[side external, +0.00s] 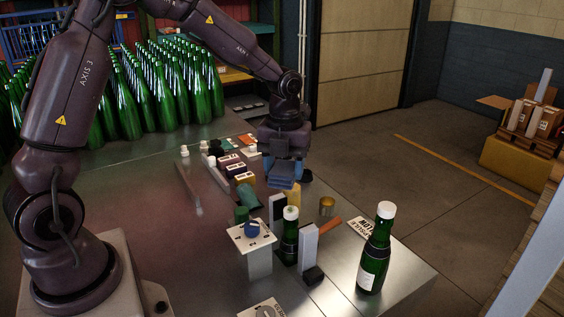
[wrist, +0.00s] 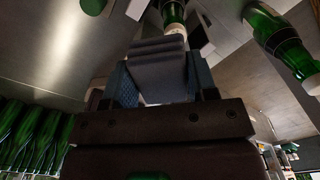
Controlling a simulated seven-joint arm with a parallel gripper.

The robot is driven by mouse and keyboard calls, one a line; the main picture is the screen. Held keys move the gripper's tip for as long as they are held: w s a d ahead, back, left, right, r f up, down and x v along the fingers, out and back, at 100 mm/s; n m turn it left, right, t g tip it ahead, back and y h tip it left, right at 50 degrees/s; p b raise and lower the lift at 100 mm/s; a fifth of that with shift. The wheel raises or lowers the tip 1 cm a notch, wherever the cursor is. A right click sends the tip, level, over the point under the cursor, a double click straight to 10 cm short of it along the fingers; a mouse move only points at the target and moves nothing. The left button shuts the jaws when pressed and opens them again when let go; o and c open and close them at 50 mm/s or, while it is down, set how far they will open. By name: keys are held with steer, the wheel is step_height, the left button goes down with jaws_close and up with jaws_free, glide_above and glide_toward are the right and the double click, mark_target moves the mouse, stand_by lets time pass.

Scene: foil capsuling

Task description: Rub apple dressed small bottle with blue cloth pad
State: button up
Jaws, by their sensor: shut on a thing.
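My gripper (side external: 284,166) is shut on a dark blue-grey pad (side external: 280,179), the blue cloth pad, and holds it above the bench. The pad (wrist: 158,70) also shows between the fingers in the wrist view. A green bottle with a whitish top (side external: 290,238) stands upright between a black block and a white block, in front of and below my gripper; part of it (wrist: 172,14) shows at the top of the wrist view. A larger green bottle with a white top (side external: 374,252) stands apart at the right; it also shows in the wrist view (wrist: 280,40). I cannot make out an apple mark.
A numbered dial stand (side external: 258,257) is left of the bottle between the blocks. A brass cup (side external: 327,206) and an orange-brown strip (side external: 324,228) lie nearby. Small boxes (side external: 235,168) line the bench behind. Many green bottles (side external: 165,95) fill the back left. The bench's front left is mostly clear.

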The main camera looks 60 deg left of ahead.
mark_target(294, 213)
step_height(294, 213, down, 6)
steer(key=shift+r, duration=0.1)
steer(key=shift+d+f, duration=0.25)
steer(key=shift+c, duration=0.3)
steer(key=shift+d+f, duration=0.1)
steer(key=shift+d, duration=1.65)
steer(key=shift+a+r, duration=0.65)
steer(key=shift+r, duration=0.75)
steer(key=shift+a+r, duration=0.7)
steer(key=shift+r, duration=0.65)
steer(key=shift+a+r, duration=0.65)
steer(key=shift+r, duration=0.75)
steer(key=shift+a, duration=0.1)
